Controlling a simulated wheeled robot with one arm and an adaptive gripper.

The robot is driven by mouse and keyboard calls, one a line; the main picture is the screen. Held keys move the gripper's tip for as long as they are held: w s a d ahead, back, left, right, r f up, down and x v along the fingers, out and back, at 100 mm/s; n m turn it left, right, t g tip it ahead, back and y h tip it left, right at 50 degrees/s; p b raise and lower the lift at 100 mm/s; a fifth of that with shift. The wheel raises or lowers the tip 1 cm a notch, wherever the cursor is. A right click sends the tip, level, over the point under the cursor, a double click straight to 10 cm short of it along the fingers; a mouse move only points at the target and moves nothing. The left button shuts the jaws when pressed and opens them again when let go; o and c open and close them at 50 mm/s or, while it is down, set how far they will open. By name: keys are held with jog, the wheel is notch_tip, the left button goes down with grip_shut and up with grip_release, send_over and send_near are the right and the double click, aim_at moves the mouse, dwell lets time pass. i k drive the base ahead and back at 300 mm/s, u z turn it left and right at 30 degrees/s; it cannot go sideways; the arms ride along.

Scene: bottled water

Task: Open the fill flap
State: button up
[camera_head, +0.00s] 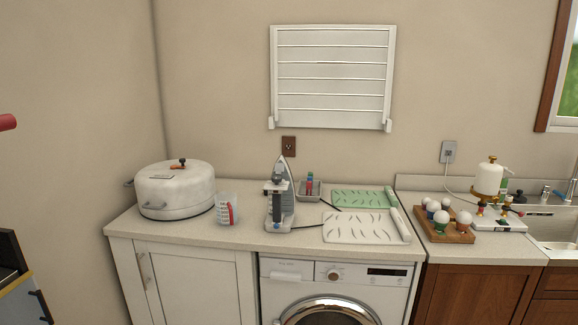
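A grey and white steam iron (287,170) stands upright on its heel on the counter, its pointed tip up, near the middle of the view. Dark and grey parts show at its handle, and a blue part shows low on its left side. The fill flap is too small to make out, so I cannot tell whether it is open or shut. A clear measuring cup (225,210) with red markings stands left of the iron, apart from it. My gripper is not in view.
A round white lidded pot (174,192) stands at left. Two patterned mats, green (363,198) and white (359,228), lie right of the iron. A wooden egg tray (446,234) is farther right. The front counter strip (190,232) is clear.

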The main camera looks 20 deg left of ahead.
aim_at(279, 169)
jog(key=i, duration=1.55)
jog(key=u, duration=3.2)
